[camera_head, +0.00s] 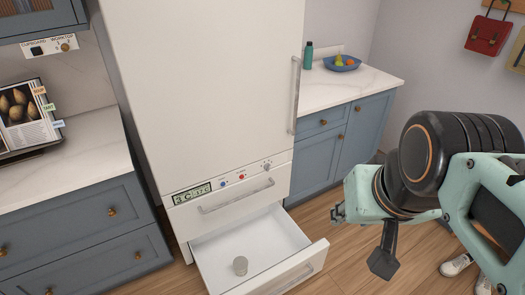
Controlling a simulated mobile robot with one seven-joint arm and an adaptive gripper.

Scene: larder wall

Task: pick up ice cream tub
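My gripper (340,213) is to the right of the drawer, higher up and apart from the tub. Its fingers are small and partly hidden by its pale green body, so their opening is unclear. I see nothing held in it.
The tall white fridge (215,90) has a closed drawer (232,200) with a handle above the open one. Blue cabinets flank it. A fruit bowl (341,65) and a green bottle (308,56) stand on the right worktop. Shoes (456,265) are on the floor at right.

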